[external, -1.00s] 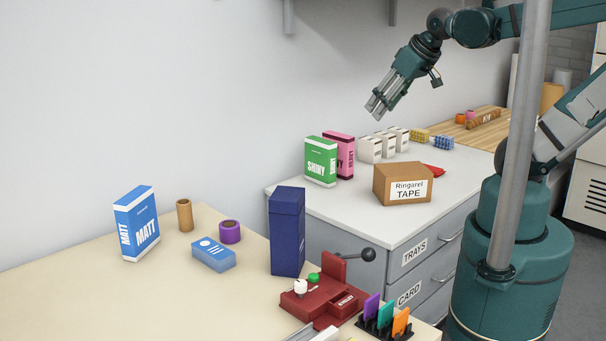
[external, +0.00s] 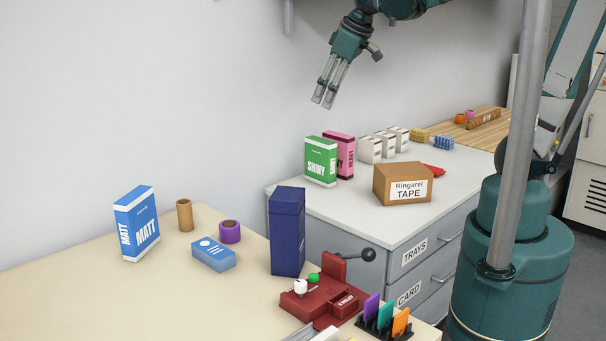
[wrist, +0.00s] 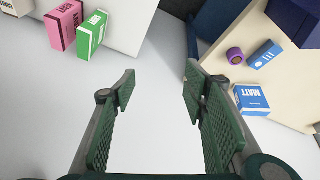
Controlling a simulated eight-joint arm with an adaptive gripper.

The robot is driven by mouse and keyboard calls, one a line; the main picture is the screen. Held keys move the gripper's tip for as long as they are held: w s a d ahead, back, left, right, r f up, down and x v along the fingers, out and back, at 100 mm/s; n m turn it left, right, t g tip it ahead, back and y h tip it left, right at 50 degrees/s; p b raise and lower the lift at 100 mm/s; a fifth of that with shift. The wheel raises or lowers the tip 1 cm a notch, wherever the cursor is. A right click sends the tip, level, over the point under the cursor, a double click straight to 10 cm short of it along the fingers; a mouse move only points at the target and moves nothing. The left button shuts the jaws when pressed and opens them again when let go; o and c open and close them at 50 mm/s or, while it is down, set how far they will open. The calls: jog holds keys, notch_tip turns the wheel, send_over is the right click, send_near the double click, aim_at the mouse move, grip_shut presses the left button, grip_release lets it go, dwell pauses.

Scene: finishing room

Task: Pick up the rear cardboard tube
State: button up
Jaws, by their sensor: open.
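A brown cardboard tube (external: 185,215) stands upright on the beige table, between the blue and white MATT box (external: 137,223) and a purple tape roll (external: 229,231). I see only one such upright tube. My gripper (external: 323,104) is high above the counter, up and to the right of the tube, well apart from it. Its fingers point down and slightly left. In the wrist view my gripper (wrist: 160,88) is open with nothing between its fingers. There the purple roll (wrist: 235,56) and MATT box (wrist: 252,98) show beyond the right finger; I cannot make out the tube.
A light blue box (external: 214,254), a tall navy box (external: 287,232) and a red press (external: 321,301) with a lever share the table. The counter holds a green SHINY box (external: 320,161), a pink box (external: 345,150) and a tape carton (external: 402,184). The wall stands behind.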

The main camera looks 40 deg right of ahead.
jog(key=w+a+f+n+g, duration=0.1)
jog(key=w+a+f+n, duration=0.15)
jog(key=w+a, duration=0.55)
jog(key=n+g, duration=0.4)
jog(key=n, duration=0.4)
send_near(182, 202)
jog(key=shift+h, duration=0.4)
notch_tip(182, 202, down, 6)
jog(key=shift+s+a+f, duration=0.15)
jog(key=shift+f, duration=0.05)
jog(key=shift+a+f, duration=0.25)
jog(key=shift+f, duration=0.05)
jog(key=shift+f, duration=1.25)
jog(key=shift+d+f, duration=0.1)
jog(key=shift+f, duration=2.55)
